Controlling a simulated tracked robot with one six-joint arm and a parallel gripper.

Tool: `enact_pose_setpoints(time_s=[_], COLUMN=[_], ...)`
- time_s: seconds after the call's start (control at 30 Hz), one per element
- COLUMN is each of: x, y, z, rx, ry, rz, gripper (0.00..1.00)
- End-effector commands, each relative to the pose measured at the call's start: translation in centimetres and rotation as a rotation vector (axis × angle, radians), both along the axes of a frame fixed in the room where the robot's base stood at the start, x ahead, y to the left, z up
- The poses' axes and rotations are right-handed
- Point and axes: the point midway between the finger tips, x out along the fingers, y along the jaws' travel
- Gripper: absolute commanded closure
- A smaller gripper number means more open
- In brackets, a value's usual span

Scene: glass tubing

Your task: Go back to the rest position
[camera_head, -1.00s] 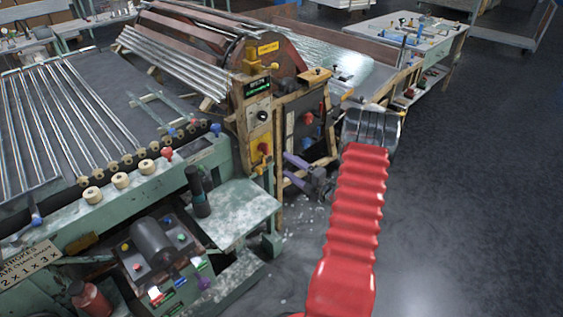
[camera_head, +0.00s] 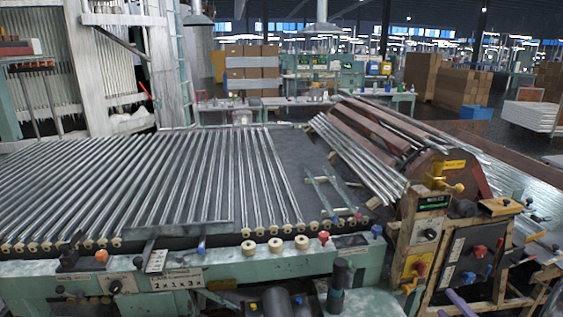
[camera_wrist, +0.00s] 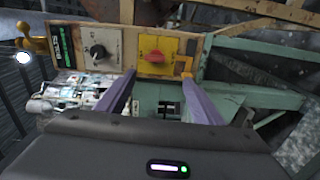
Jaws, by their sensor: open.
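My gripper (camera_wrist: 158,77) shows in the wrist view with two purple fingers held apart and nothing between them. Its fingertips point at a wooden control panel (camera_wrist: 200,50) with a black knob (camera_wrist: 98,52) and a red switch on a yellow plate (camera_wrist: 154,57). I cannot tell how far the tips are from the panel. In the head view only a bit of the purple fingers (camera_head: 458,302) shows at the lower right edge, in front of the same panel (camera_head: 430,222); the rest of my arm is out of frame.
A long green machine bed (camera_head: 300,266) carries many glass tubes (camera_head: 150,190) in rows. A drum machine (camera_head: 440,170) with tubes stands at right. Cardboard boxes (camera_head: 440,85) and workbenches are farther back.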

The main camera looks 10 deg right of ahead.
Motion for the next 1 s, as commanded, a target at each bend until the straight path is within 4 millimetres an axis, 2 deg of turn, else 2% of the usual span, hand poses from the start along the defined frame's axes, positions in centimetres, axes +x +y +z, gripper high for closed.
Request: enact_pose_setpoints(time_s=[0.17, 0.3, 0.4, 0.5, 0.6, 0.77, 1.0], x=[-0.5, -2.3, -3.9, -5.5, -6.9, -8.6, -10.6], y=[-1.7, -3.1, -4.2, -5.1, -5.4, -5.2, -2.9], z=[-3.8, -8.2, -10.3, -11.3, -11.6, -10.7, -7.3], rx=[0.134, 0.287, 0.387, 0.476, 0.558, 0.679, 0.84], ry=[0.147, 0.3, 0.395, 0.476, 0.546, 0.637, 0.724], rz=[-0.088, -0.22, -0.328, -0.437, -0.544, -0.712, -0.945], gripper=[0.39, 0.39, 0.39, 0.39, 0.39, 0.39, 0.39])
